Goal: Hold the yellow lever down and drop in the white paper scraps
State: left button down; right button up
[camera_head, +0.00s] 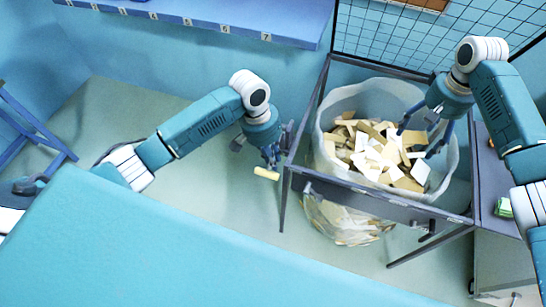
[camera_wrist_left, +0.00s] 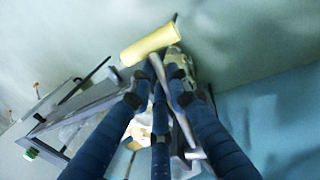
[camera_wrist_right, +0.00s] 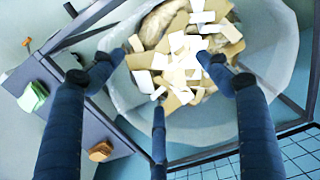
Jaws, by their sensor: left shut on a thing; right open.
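The yellow lever grip (camera_head: 266,173) sticks out at the left of the dark frame, at the tips of my left gripper (camera_head: 270,157). In the left wrist view the yellow grip (camera_wrist_left: 150,45) lies just beyond the fingers, which are shut on the lever. White paper scraps (camera_head: 372,153) lie mixed with tan pieces in a translucent bag (camera_head: 440,180) hung in the frame. My right gripper (camera_head: 420,145) is open over the bag's mouth. In the right wrist view its fingers are spread above the white scraps (camera_wrist_right: 186,50), with nothing seen between them.
A dark metal frame (camera_head: 400,203) surrounds the bag. A side shelf at the right holds a green stack (camera_wrist_right: 32,97) and a brown block (camera_wrist_right: 101,151). A tiled wall (camera_head: 390,40) stands behind. A blue surface (camera_head: 180,255) fills the foreground.

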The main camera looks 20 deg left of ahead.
pick_arm(q)
jog(key=shift+s+a+f, duration=0.35)
pick_arm(e)
jog(key=s, duration=2.5)
jog(key=shift+s, duration=0.4)
pick_arm(q)
jog(key=shift+r, duration=0.1)
jog(key=shift+w+r, duration=0.15)
jog(key=shift+r, duration=0.35)
jog(key=shift+w+r, duration=0.1)
jog(key=shift+r, duration=1)
jog(key=shift+w+r, duration=0.15)
jog(key=shift+r, duration=0.35)
jog(key=shift+w+r, duration=0.15)
jog(key=shift+r, duration=0.35)
pick_arm(e)
jog(key=shift+r, duration=0.1)
pick_arm(q)
jog(key=c, duration=1.7)
grip_release()
jog(key=shift+s+r, duration=0.1)
jog(key=shift+o, duration=0.7)
jog(key=shift+s+f, duration=0.1)
jog(key=shift+f, duration=0.1)
pick_arm(e)
jog(key=shift+a, duration=0.2)
